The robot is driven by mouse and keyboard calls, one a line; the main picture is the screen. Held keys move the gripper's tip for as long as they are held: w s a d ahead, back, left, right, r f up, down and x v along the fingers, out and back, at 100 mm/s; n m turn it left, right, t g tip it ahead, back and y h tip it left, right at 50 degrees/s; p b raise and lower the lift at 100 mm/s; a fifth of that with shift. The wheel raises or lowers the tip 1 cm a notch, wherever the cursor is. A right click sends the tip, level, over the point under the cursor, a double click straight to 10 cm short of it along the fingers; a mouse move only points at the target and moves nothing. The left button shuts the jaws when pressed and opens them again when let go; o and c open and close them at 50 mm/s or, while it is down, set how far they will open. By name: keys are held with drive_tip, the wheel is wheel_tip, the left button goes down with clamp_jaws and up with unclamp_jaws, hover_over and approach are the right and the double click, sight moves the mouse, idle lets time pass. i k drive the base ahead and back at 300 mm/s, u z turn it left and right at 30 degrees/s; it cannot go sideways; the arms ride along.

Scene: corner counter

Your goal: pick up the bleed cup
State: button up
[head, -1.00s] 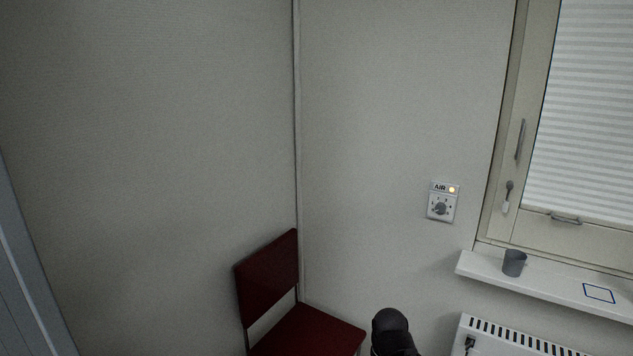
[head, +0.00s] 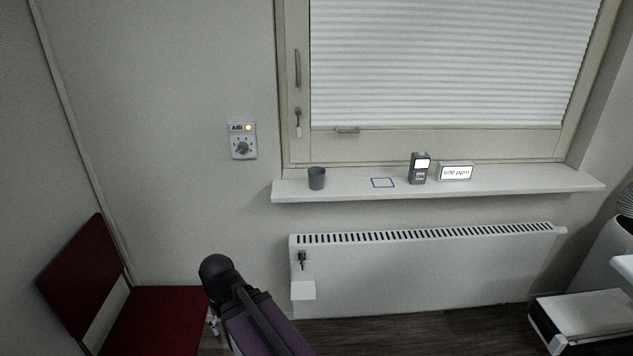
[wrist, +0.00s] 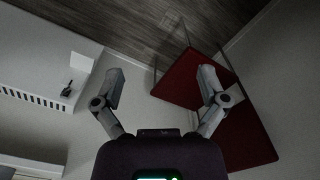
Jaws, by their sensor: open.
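The bleed cup, by its look the small grey cup (head: 317,178), stands upright near the left end of the white window sill (head: 530,184). It does not show clearly in the wrist view. My gripper (wrist: 160,86) is open in the wrist view, with nothing between its two fingers. In the head view my arm is low in the picture, below and to the left of the cup and well apart from it.
A blue square outline (head: 383,183), a grey device (head: 419,168) and a "608 ppm" display (head: 455,172) are right of the cup. A radiator (head: 430,275) is below the sill. A red chair (head: 150,318) stands left. The AIR dial (head: 243,141) is on the wall.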

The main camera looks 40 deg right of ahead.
sight(317, 179)
drive_tip(key=u, duration=0.75)
drive_tip(key=k, duration=0.1)
drive_tip(key=z, duration=3.05)
drive_tip(key=i, duration=1.15)
drive_tip(key=z, duration=0.05)
